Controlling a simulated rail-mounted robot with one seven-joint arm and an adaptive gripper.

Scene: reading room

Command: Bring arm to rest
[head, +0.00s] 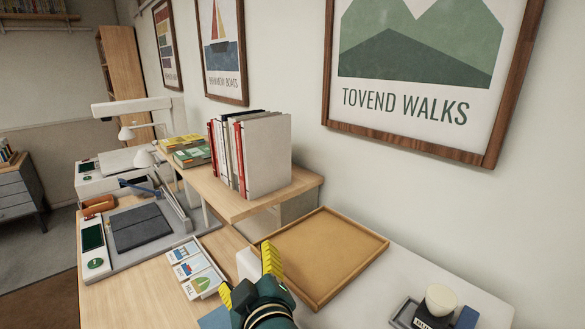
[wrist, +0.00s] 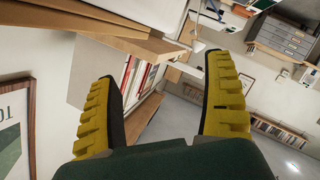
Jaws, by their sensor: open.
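My gripper (head: 258,275) is dark green with yellow ribbed fingers and shows at the bottom middle of the head view. It is in the air in front of the tan tray and below the raised shelf with the books. In the wrist view the two yellow fingers of my gripper (wrist: 160,105) stand wide apart with nothing between them. The rest of my arm is mostly out of frame.
A wooden shelf (head: 235,209) bears upright books (head: 265,155). A tan tray (head: 318,250) lies right of my gripper. Picture cards (head: 195,270) and a scanner-like device (head: 135,235) lie left. A white cup-like object (head: 440,299) stands front right. Framed posters (head: 420,75) hang behind.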

